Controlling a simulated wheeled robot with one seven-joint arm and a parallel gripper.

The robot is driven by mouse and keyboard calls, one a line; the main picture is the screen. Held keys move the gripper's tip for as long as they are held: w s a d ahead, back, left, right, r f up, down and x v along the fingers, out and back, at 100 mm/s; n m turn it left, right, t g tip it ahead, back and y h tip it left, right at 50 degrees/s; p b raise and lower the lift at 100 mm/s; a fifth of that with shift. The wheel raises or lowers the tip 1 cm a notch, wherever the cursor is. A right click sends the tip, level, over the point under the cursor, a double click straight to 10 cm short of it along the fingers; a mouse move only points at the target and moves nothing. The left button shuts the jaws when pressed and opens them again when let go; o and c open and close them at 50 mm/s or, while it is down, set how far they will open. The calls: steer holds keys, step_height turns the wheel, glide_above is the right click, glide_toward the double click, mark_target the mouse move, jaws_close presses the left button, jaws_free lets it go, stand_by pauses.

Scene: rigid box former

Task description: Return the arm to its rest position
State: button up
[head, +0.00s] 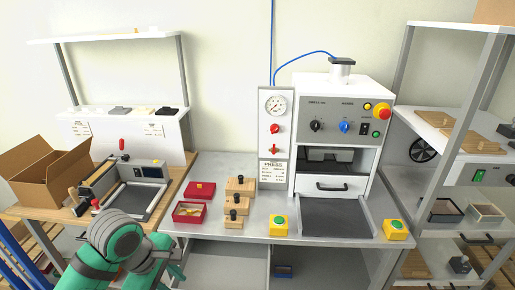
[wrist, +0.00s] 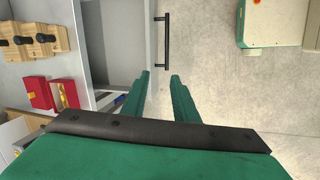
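My arm (head: 118,240), green and grey, reaches in at the lower left of the head view, in front of the bench's left part. My gripper (wrist: 160,76) shows in the wrist view as two green fingers with a clear gap between them. It is open and nothing is between the fingers. Past the fingertips I see the grey floor (wrist: 205,80) and a black bar handle (wrist: 166,42) on a pale panel. In the head view the gripper is small at the lower left, partly hidden by the arm.
The grey bench (head: 235,165) holds an open red box (head: 189,212), a red lid (head: 201,189), wooden blocks with black knobs (head: 236,203) and a press (head: 340,130). A cardboard box (head: 50,175) and framed device (head: 135,185) stand left. A shelf rack (head: 455,190) stands right.

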steer(key=w+d+r+m+t+h, duration=0.1)
steer(key=w+d+m+t+h, duration=0.15)
steer(key=w+d+t, duration=0.75)
steer(key=w+d+r+m+t+h, duration=0.15)
steer(key=d+h, duration=0.25)
steer(key=d, duration=1.3)
steer(key=s+f+t+y, duration=0.2)
steer(key=s+f+y, duration=0.6)
steer(key=s+f, duration=0.95)
steer(key=s+a+m, duration=0.3)
steer(key=s+m, duration=0.2)
steer(key=s, duration=0.6)
steer(key=s+a+m, duration=0.3)
steer(key=s+m, duration=0.3)
steer(key=s, duration=0.5)
steer(key=shift+s+a+g, duration=0.15)
steer(key=shift+s+g, duration=0.15)
steer(key=shift+g, duration=0.05)
